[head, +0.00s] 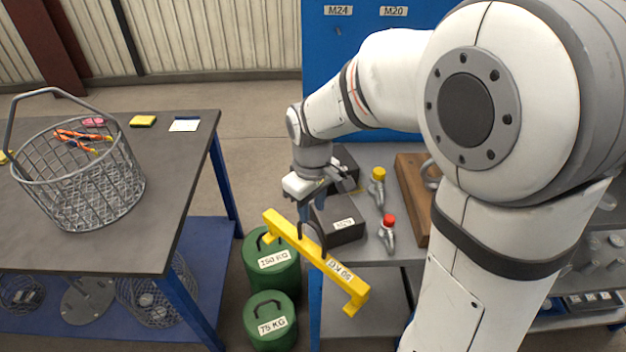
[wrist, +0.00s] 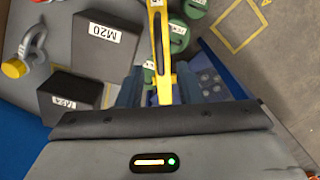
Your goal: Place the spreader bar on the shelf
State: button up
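The yellow spreader bar (head: 325,264), labelled 50 KG, hangs tilted in mid-air below my gripper (head: 312,225). In the wrist view the bar (wrist: 161,50) runs between the two fingers (wrist: 160,90). The gripper looks shut on it, though the exact contact is hard to see. The bar is in front of the right bench's left edge, above and beside the green weights. A blue lower shelf (head: 205,262) shows under the left table, and a grey lower shelf (head: 375,318) under the right bench. I cannot tell which is the task's shelf.
Green weights (head: 271,320) stand on the floor between the tables. A wire basket (head: 80,185) stands on the left table; baskets and a plate occupy its shelf. Dark boxes (head: 340,222) and shackles (head: 387,235) stand on the right bench. The grey shelf's visible part looks clear.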

notch_tip(320, 180, up, 12)
jog(key=s+d+f+m+t, duration=0.1)
jog(key=s+d+m, duration=0.3)
jog(key=s+d, duration=0.2)
jog(key=shift+s+d+m+t+b, duration=0.4)
jog(key=shift+d, duration=0.75)
jog(key=shift+o, duration=0.5)
jog(key=s+d+f+m+t, duration=0.1)
jog(key=s+d+f+m, duration=0.2)
jog(key=s+d, duration=0.1)
jog(key=shift+s+m, duration=0.3)
jog(key=shift+s, duration=0.45)
jog(key=shift+s+d+f, duration=0.1)
jog(key=shift+f, duration=0.05)
